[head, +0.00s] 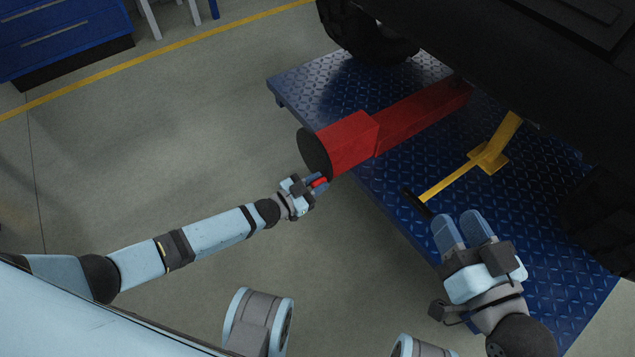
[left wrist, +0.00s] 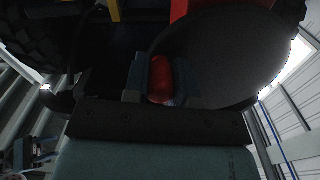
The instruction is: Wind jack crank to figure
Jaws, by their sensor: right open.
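A red housing (head: 345,145) with a dark round disc (head: 313,152) on its near end lies along the blue platform. My left gripper (head: 318,184) is at the lower edge of this disc, its fingers on either side of a small red knob. The knob (left wrist: 160,78) shows between both fingers in the left wrist view, in front of the dark disc (left wrist: 225,55). A yellow lever (head: 450,182) with a black grip (head: 416,203) sticks out from a yellow base plate. My right gripper (head: 463,226) is open and empty, just right of and below the black grip. No figure is readable.
The blue chequer-plate platform (head: 310,82) carries a dark vehicle (head: 470,40) with large tyres, overhanging at upper right. A blue drawer cabinet (head: 65,35) stands at upper left. The grey floor (head: 150,130) between is clear.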

